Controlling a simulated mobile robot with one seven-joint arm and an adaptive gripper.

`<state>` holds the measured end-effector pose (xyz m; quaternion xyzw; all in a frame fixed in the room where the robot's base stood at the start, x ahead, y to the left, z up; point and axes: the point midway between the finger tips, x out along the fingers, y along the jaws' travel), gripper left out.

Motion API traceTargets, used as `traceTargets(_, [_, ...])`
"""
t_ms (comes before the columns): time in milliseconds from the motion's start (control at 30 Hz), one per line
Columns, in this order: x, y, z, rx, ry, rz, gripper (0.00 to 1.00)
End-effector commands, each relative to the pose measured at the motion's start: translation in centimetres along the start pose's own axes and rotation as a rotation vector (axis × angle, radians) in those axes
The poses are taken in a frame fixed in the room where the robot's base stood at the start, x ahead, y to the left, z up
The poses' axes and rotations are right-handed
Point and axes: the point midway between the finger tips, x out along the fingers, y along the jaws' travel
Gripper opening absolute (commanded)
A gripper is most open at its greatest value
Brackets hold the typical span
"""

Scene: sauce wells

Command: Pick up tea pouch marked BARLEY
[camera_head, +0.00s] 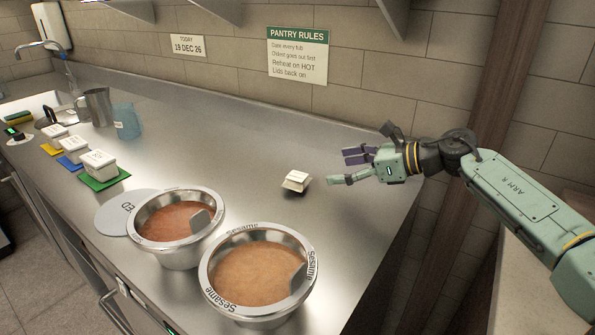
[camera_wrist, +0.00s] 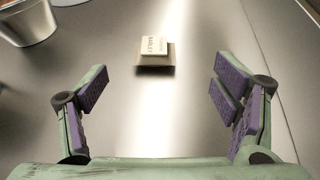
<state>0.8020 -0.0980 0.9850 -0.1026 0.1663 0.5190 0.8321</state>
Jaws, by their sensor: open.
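The tea pouch (camera_head: 297,181) is a small pale packet with a tan base, alone on the steel counter behind the bowls. In the wrist view the pouch (camera_wrist: 155,56) shows a white label on which BARLEY can be read. My gripper (camera_head: 351,167) is open and empty, just to the right of the pouch in the head view. In the wrist view its two purple-padded fingers (camera_wrist: 157,97) are spread wide, with the pouch beyond the tips and roughly centred between them. The gripper does not touch the pouch.
Two steel bowls of sauce, one reddish (camera_head: 172,222) and one marked Sesame (camera_head: 258,275), stand at the front. A round lid (camera_head: 113,212) lies beside them. White tubs on coloured mats (camera_head: 98,183), a blue cup (camera_head: 126,122) and a metal jug (camera_head: 97,107) stand left. Counter around the pouch is clear.

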Motion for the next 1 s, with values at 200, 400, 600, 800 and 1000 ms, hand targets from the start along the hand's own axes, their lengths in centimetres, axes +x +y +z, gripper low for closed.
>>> traceTargets(200, [3.4,0.2,0.3,0.0,0.001,0.005,0.82])
traceTargets(400, [5.3,0.2,0.0,0.0,0.001,0.003,0.82])
traceTargets(600, [7.4,0.7,-0.3,0.001,0.001,0.006,0.82])
traceTargets(800, [10.0,0.7,-0.8,0.0,0.0,0.003,0.82])
traceTargets(1000, [10.5,0.7,-1.1,-0.001,0.0,0.0,0.82])
